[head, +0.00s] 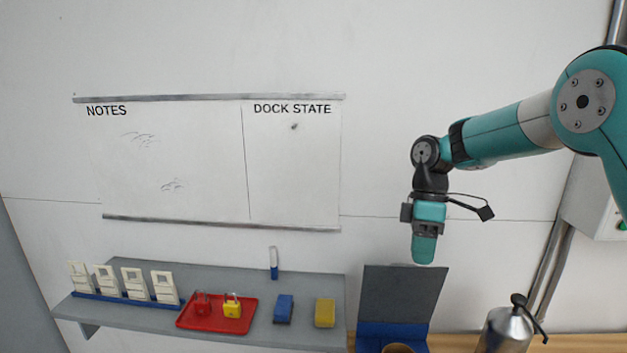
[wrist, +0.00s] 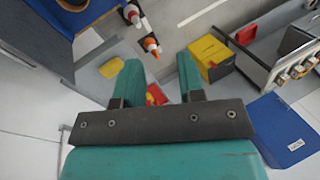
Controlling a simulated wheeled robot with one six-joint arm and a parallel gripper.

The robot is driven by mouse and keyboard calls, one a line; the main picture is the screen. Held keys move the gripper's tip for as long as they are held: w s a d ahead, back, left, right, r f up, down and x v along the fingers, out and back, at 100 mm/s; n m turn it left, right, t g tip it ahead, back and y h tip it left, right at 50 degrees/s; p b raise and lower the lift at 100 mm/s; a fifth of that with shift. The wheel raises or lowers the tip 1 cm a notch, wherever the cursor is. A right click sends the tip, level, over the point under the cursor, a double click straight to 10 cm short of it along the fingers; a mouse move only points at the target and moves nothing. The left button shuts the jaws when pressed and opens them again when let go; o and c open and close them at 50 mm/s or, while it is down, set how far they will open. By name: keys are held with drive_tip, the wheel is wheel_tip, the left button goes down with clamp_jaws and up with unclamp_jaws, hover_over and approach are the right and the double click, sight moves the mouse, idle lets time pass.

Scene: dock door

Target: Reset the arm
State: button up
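My arm reaches in from the right in the head view, and my gripper (head: 424,250) hangs from it, pointing down. It is in front of the white wall, just above a dark grey upright panel (head: 402,290) in the picture. In the wrist view, the two teal fingers of my gripper (wrist: 160,78) stand apart with nothing held between them. A red thing (wrist: 155,95) shows in the gap, farther off.
A grey shelf (head: 240,280) holds a red tray (head: 243,324) with red and yellow padlocks, white tags, a blue block (head: 284,309) and a yellow block (head: 325,313). A whiteboard (head: 200,160) hangs above. A metal pump bottle (head: 506,330) stands at the lower right.

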drive_tip(key=s+a+f+m+t+y+b, duration=0.1)
drive_tip(key=s+b, duration=0.3)
drive_tip(key=s, duration=0.5)
drive_tip(key=s+a+f+m+t+y+b, duration=0.1)
drive_tip(key=s+f+m+b, duration=0.3)
drive_tip(key=s, duration=0.6)
drive_tip(key=s+a+f+m+t+b, duration=0.1)
drive_tip(key=s+b, duration=0.4)
drive_tip(key=s, duration=0.5)
wheel_tip(320, 180, down, 2)
drive_tip(key=shift+s+a+f+m+t+y, duration=0.1)
drive_tip(key=shift+s+a+m+t+y, duration=0.25)
drive_tip(key=shift+a+m, duration=0.7)
